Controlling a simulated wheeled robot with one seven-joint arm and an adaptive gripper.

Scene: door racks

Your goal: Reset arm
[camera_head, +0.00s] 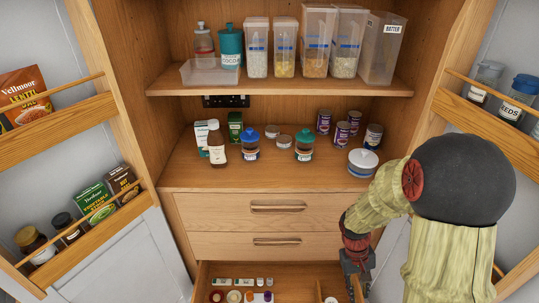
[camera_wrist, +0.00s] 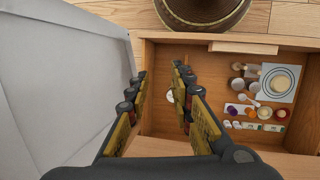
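My gripper (camera_head: 357,266) hangs at the lower right of the head view, over the right part of the open drawer (camera_head: 297,272). In the wrist view, the two fingers of my gripper (camera_wrist: 160,74) are apart with nothing held between them. A small white round thing (camera_wrist: 169,96) lies in the drawer below, seen just beside the right finger. My arm bends down from the right side of the head view and hides part of the right door.
Two closed drawers (camera_head: 277,208) sit above the open one. Jars, cans and a white lidded pot (camera_head: 362,163) stand on the counter; tall containers (camera_head: 318,40) stand on the shelf. Both doors are open, with racks holding packets (camera_head: 95,203) and jars (camera_head: 517,97).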

